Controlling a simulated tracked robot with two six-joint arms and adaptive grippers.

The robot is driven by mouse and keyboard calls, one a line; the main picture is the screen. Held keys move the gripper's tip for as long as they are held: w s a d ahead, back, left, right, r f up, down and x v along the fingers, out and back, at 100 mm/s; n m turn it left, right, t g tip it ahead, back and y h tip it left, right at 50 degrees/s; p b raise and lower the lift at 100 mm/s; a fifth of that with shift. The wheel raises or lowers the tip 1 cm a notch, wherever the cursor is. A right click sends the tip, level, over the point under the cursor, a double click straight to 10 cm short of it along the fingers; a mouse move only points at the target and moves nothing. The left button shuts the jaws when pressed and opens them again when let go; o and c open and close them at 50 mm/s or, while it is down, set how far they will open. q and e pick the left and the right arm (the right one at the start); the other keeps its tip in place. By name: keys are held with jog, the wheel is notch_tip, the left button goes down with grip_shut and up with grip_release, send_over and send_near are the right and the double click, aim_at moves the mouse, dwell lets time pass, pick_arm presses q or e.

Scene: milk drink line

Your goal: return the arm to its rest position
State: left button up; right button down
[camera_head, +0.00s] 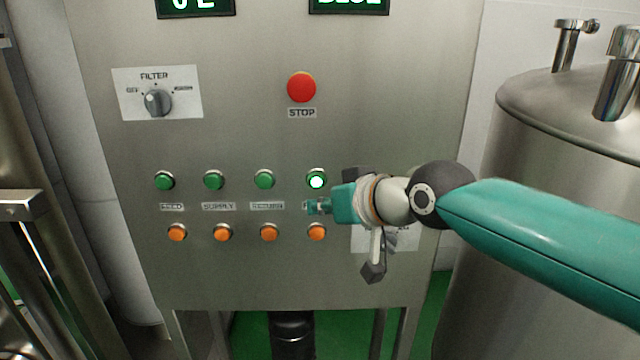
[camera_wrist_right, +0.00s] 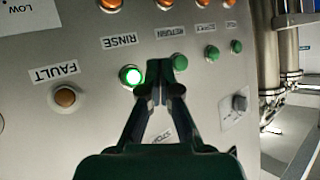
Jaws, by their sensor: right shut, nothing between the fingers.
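My right gripper (camera_head: 318,207) reaches in from the right in the head view, in front of the control panel (camera_head: 230,290). Its fingers point left, just below the lit green button (camera_head: 316,180) of the fourth column. In the right wrist view the gripper (camera_wrist_right: 160,72) has its fingertips together with nothing between them. There the lit green button (camera_wrist_right: 131,76), by the RINSE label, shows just left of the fingertips. I cannot tell whether the fingertips touch the panel. My left gripper is not in view.
A red STOP button (camera_head: 301,87) and a FILTER knob (camera_head: 157,102) sit higher on the panel. Green and orange buttons (camera_head: 269,232) line its lower half. A steel tank (camera_head: 570,120) stands at right, behind my right arm. Steel pipework (camera_head: 20,205) stands at far left.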

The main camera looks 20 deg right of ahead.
dwell(0.7)
notch_tip(320, 180, down, 17)
jog(key=w+d+g+h, duration=0.1)
jog(key=w+d+g, duration=0.1)
jog(key=w+g, duration=0.1)
jog(key=s+a+f+m+g, duration=0.1)
jog(key=s+f+g, duration=0.15)
jog(key=f, duration=0.65)
jog(key=s+f+m+g, duration=0.1)
jog(key=s+f+g, duration=0.15)
jog(key=f, duration=0.75)
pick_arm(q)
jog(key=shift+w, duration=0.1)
pick_arm(e)
jog(key=s+a+f+g, duration=0.1)
jog(key=s+a+f, duration=0.1)
jog(key=s+f, duration=0.8)
jog(key=s+a+f+m+g, duration=0.1)
jog(key=s+a+f, duration=0.1)
jog(key=s+f, duration=0.8)
jog(key=shift+s+a+m+g, duration=0.3)
jog(key=shift+s+g, duration=0.1)
jog(key=shift+s, duration=0.75)
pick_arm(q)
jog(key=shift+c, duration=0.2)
